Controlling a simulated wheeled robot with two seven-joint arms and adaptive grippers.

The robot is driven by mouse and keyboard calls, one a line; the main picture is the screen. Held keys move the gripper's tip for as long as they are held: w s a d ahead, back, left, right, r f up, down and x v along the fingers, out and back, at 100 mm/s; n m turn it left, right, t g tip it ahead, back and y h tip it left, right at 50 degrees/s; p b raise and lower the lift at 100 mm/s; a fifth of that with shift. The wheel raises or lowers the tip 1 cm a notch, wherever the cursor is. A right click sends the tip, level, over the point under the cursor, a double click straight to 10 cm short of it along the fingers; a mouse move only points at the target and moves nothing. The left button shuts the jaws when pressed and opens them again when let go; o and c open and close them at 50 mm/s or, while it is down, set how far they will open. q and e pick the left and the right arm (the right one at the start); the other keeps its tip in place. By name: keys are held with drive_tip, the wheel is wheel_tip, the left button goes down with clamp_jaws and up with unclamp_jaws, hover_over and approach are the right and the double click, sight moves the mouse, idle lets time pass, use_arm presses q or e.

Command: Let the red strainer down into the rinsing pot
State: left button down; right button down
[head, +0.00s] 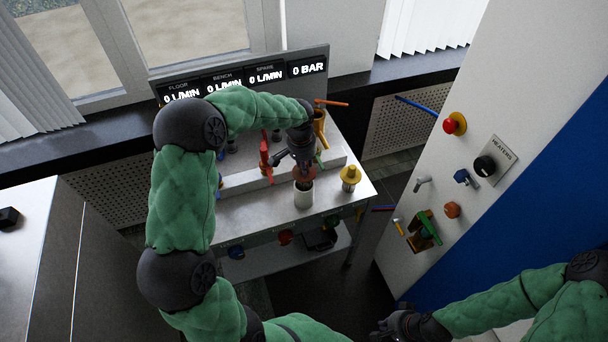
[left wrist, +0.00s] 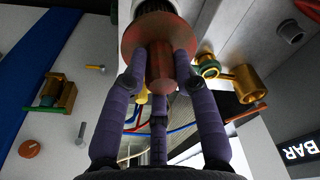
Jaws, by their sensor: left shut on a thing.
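The red strainer (head: 304,173) is in my left gripper (head: 301,163), just over the mouth of the white rinsing pot (head: 303,196) on the bench. In the left wrist view the strainer (left wrist: 160,65) shows as a red-brown disc with a thick stem, with the purple fingers of my left gripper (left wrist: 162,75) closed around the stem. The pot's rim (left wrist: 152,6) shows at the top edge, beyond the disc. I cannot tell whether the strainer's lower part is inside the pot. My right gripper (head: 388,326) is low in the head view, away from the bench; its fingers are unclear.
A yellow-topped fitting (head: 350,177) stands right of the pot on the bench (head: 240,214). A red valve handle (head: 265,155) rises behind to the left. A brass holder (head: 320,127) is at the back. A white panel (head: 440,185) with knobs stands at the right.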

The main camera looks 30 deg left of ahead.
use_arm(q)
drive_tip(key=shift+f+b, duration=0.4)
drive_tip(key=shift+f, duration=1.7)
drive_tip(key=shift+f, duration=0.2)
drive_tip(key=c, duration=1)
unclamp_jaws()
drive_tip(key=shift+o, duration=0.2)
drive_tip(key=shift+r, duration=0.15)
